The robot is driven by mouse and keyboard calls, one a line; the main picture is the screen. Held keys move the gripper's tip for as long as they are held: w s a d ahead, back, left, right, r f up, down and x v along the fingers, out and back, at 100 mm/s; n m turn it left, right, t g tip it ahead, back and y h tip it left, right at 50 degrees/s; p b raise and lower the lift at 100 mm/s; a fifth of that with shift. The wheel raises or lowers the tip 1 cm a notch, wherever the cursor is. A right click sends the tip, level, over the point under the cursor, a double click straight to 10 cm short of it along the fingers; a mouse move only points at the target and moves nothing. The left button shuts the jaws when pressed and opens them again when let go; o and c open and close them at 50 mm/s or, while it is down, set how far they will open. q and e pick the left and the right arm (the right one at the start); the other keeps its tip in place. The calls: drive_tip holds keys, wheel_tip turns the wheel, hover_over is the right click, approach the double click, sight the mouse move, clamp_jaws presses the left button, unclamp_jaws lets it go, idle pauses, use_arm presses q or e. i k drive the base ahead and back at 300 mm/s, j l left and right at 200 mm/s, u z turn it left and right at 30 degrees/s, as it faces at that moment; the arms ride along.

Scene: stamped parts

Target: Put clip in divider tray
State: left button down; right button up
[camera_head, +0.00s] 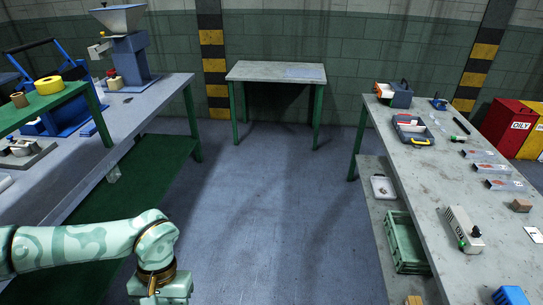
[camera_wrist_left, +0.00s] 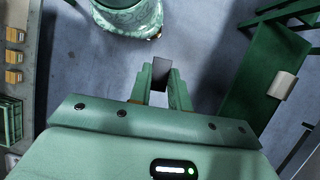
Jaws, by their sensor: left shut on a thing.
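My left gripper (camera_wrist_left: 160,88) is shut on a small dark, flat-sided piece (camera_wrist_left: 161,74), which I take to be the clip. The piece sits between the fingertips, above the floor. In the head view my left wrist is at the bottom, in the aisle beside the left bench; its fingertips and the piece are out of frame there. I cannot tell for sure which container is the divider tray. A blue-grey open tray (camera_head: 401,123) with red and white contents and a yellow front handle stands on the right bench. My right gripper is not in view.
The right bench (camera_head: 412,168) holds several clear packs, a grey box (camera_head: 462,229) and blue items. Below it are a green crate (camera_head: 404,242) and a small grey tray (camera_head: 383,187). The left bench (camera_head: 155,95) holds machines. The aisle floor (camera_head: 270,190) is clear; an almost bare table (camera_head: 276,71) stands behind.

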sight(409, 140)
drive_tip(key=i+j+z, duration=0.15)
drive_tip(key=i+z, duration=0.25)
drive_tip(key=i, duration=1.65)
drive_tip(key=i+z, duration=0.4)
drive_tip(key=i, duration=0.15)
drive_tip(key=i+j+z, duration=0.15)
drive_tip(key=i+z, duration=0.3)
drive_tip(key=i+l+z, duration=0.15)
drive_tip(key=z, duration=0.3)
drive_tip(key=i+z, duration=0.45)
drive_tip(key=i+j+z, duration=0.1)
drive_tip(key=z, duration=0.3)
drive_tip(key=i, duration=0.1)
